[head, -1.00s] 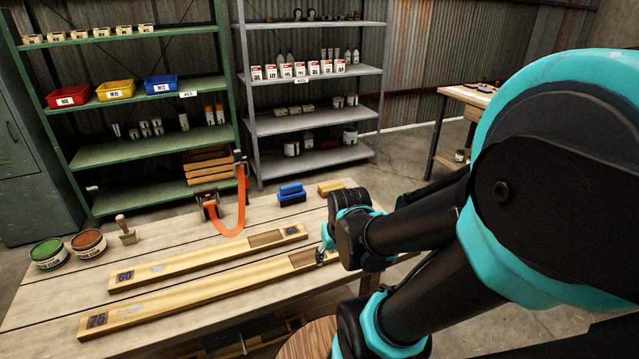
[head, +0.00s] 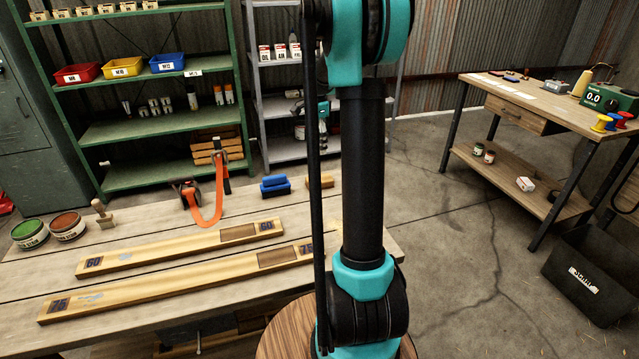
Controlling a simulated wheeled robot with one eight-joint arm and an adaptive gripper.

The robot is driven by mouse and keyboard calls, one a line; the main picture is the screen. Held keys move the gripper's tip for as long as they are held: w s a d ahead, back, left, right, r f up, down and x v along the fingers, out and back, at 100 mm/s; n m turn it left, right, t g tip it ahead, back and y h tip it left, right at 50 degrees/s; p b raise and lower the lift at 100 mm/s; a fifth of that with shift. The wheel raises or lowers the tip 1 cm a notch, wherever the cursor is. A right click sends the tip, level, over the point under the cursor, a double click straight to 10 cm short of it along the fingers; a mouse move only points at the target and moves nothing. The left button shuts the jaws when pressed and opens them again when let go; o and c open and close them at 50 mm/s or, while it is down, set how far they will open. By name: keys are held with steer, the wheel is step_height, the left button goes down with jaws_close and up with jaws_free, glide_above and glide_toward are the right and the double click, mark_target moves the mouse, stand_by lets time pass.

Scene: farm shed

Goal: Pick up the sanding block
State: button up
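A blue block with a raised grip and a darker base, which looks like the sanding block (head: 276,186), lies near the back edge of the wooden workbench (head: 145,235). It stands clear of everything and nothing holds it. My arm rises upright just right of it in the head view. The small teal and dark end beside the arm, in front of the grey shelf, looks like my gripper (head: 323,128). It is up and away from the blue block, mostly hidden by my arm. Its fingers are too small to tell open from shut.
A tan brush-like block (head: 320,181) lies right of the blue block. An orange strap (head: 207,212) with a clamp lies left. Two long wooden boards (head: 180,247) lie in front. Two cans (head: 68,227) stand far left. A second bench (head: 550,105) and a black bin (head: 590,275) are at right.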

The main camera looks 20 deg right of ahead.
steer(key=w+d+m, duration=0.1)
steer(key=w, duration=0.1)
glide_above(320, 178)
steer(key=shift+m, duration=0.3)
steer(key=f, duration=1.2)
steer(key=shift+a, duration=0.3)
steer(key=shift+d+f, duration=0.2)
steer(key=shift+f, duration=2.45)
steer(key=c, duration=1.3)
steer(key=shift+r, duration=0.15)
step_height(320, 178, up, 20)
steer(key=shift+f, duration=0.1)
